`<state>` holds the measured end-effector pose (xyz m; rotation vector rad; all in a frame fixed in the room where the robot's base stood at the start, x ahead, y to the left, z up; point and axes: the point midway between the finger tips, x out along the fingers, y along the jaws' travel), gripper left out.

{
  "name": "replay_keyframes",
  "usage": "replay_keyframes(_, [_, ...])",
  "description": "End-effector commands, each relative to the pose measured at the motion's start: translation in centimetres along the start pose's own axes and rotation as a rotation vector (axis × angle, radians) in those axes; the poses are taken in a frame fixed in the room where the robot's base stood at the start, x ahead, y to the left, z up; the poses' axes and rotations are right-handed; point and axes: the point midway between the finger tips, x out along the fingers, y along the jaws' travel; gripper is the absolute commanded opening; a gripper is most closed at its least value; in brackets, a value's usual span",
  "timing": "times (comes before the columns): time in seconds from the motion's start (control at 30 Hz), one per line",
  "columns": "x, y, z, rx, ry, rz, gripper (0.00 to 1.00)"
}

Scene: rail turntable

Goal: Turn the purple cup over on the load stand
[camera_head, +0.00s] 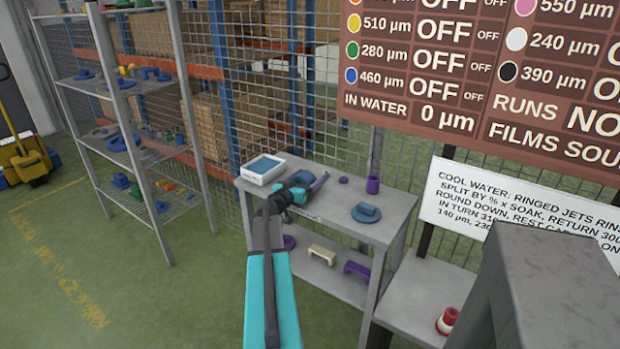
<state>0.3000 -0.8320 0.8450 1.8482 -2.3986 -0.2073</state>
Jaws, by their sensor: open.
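A small purple cup (372,185) stands at the back of a grey table (388,226), right of its middle. It is too small to tell whether its mouth faces up or down. My gripper (319,184) is over the left half of this table, left of the cup and apart from it. Its fingers are small and partly merge with blue and purple shapes behind them. It is open, and I see nothing clearly held. No label marks which surface is the load stand.
A white tray with a blue inside (263,169) is at the table's left end. A blue lidded piece (366,212) sits front right, and a small purple piece (343,180) behind. A red-and-white piece (447,320) is on the lower right surface. A shelf rack (140,120) stands left.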

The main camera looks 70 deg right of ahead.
Motion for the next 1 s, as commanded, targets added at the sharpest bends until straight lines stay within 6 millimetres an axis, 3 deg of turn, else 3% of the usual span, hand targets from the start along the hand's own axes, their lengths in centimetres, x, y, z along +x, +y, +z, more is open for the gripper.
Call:
replay_keyframes(0.27, [-0.4,0.0,0.1,0.000,0.000,-0.001,0.83])
replay_keyframes(0.47, [-1.7,0.0,0.1,-0.001,0.000,-0.001,0.83])
replay_keyframes(1.0, [-8.1,0.1,0.1,0.000,0.000,-0.002,0.83])
